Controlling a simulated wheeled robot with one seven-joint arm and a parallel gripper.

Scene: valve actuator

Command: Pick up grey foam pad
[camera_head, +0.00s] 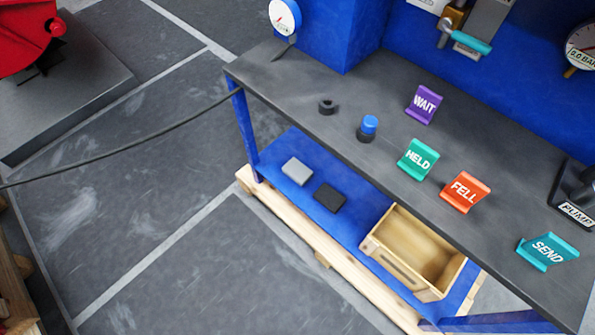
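A light grey pad (296,171) lies flat on the blue lower shelf (275,157) of the bench, near its left end. A black pad (329,197) lies just to its right on the same shelf, apart from it. The grey pad is fully visible, with nothing on top of it. My gripper is not in this view.
The dark bench top (300,85) overhangs the shelf. An open wooden box (413,252) stands right of the pads. A blue leg (244,125) and a cable (130,136) are at left. WAIT (424,104), HELD (418,159), FELL (465,192) and SEND (547,251) signs stand on top. Floor in front is clear.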

